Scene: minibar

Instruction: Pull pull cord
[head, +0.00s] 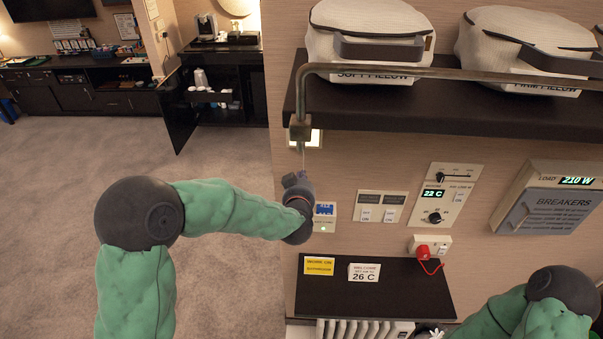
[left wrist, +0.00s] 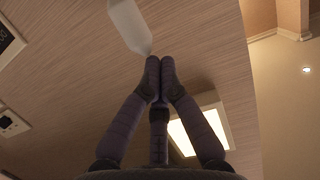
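The pull cord (head: 303,157) hangs as a thin line from the end of a metal pipe bracket on the wall. My left gripper (head: 292,180) is at the cord's lower part in the head view, seen small. In the left wrist view my left gripper (left wrist: 160,66) has its fingertips together. The white tapered handle of the pull cord (left wrist: 128,25) shows just past the fingertips, its narrow end at them. The cord itself between the fingertips is too thin to make out.
Switches and a thermostat panel (head: 442,193) are to the right, with a breaker box (head: 549,200) beyond. A dark shelf (head: 400,113) holds bags above. Open carpet (head: 60,220) lies left.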

